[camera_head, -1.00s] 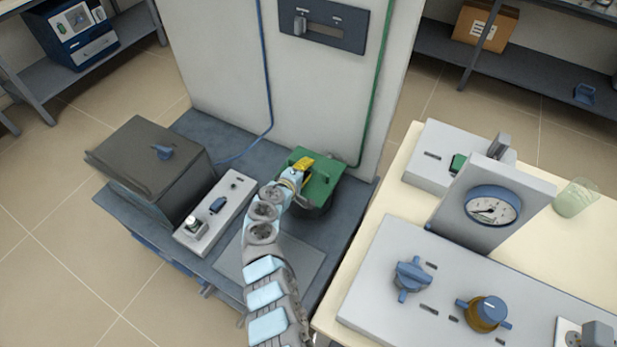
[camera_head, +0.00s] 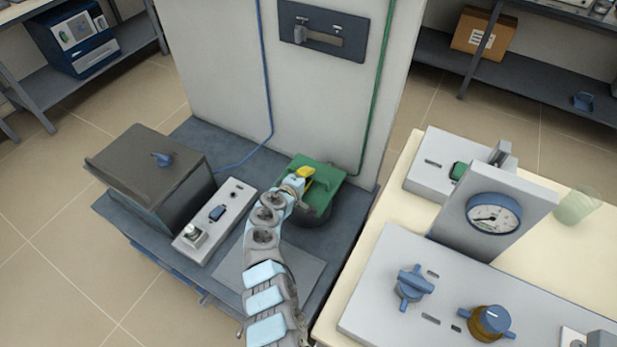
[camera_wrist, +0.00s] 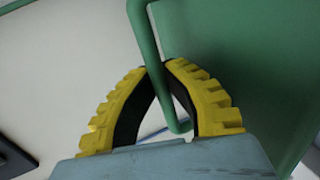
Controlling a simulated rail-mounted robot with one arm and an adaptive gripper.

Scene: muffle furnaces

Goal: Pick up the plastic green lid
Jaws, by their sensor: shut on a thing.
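The green lid (camera_head: 325,182) sits on a dark round vessel (camera_head: 318,213) on the blue-grey bench, near the wall panel. My gripper (camera_head: 305,180) reaches it from the front left, at the lid's handle. In the wrist view the yellow-padded fingers (camera_wrist: 160,70) close around the green bar handle (camera_wrist: 150,50), and the lid's flat green surface (camera_wrist: 245,60) fills the right side. The fingertips meet at the bar. Much of the handle is hidden by my gripper in the head view.
A dark grey furnace box (camera_head: 150,175) with a blue knob stands left, beside a white switch panel (camera_head: 215,215). A cream table (camera_head: 560,255) with a gauge (camera_head: 494,212) and control panels is on the right. Blue and green lines run down the tall cabinet behind.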

